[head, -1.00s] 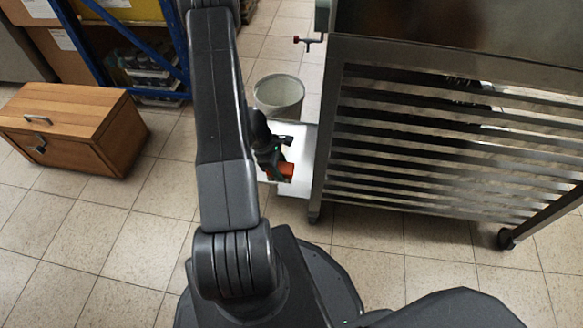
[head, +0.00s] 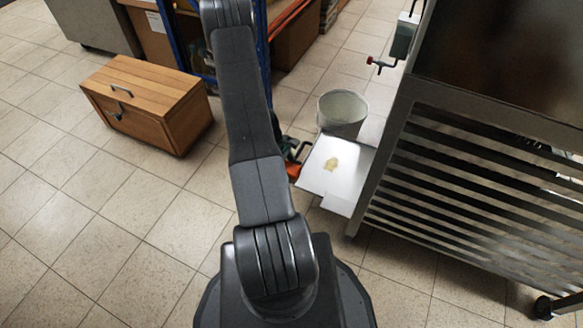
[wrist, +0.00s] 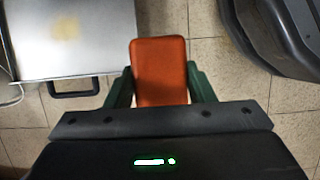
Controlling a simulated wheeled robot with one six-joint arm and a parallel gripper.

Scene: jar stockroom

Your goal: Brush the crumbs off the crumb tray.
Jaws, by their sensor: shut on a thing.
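The crumb tray (head: 338,178) is a pale metal sheet sticking out from the left side of the metal rack. A small tan patch of crumbs (head: 332,163) lies near its middle. The tray (wrist: 100,50) also shows at the upper left of the wrist view, with a dark handle on its near edge and the crumbs (wrist: 66,27) blurred. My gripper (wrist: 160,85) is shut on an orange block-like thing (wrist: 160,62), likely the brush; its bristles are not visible. In the head view my gripper (head: 295,155) is partly hidden behind my arm, just left of the tray.
A grey bin (head: 342,112) stands on the floor behind the tray. The slatted metal rack (head: 470,180) fills the right, with a red-handled valve (head: 382,64) at its upper left. A wooden chest (head: 147,103) sits at left. Tiled floor at left and front is clear.

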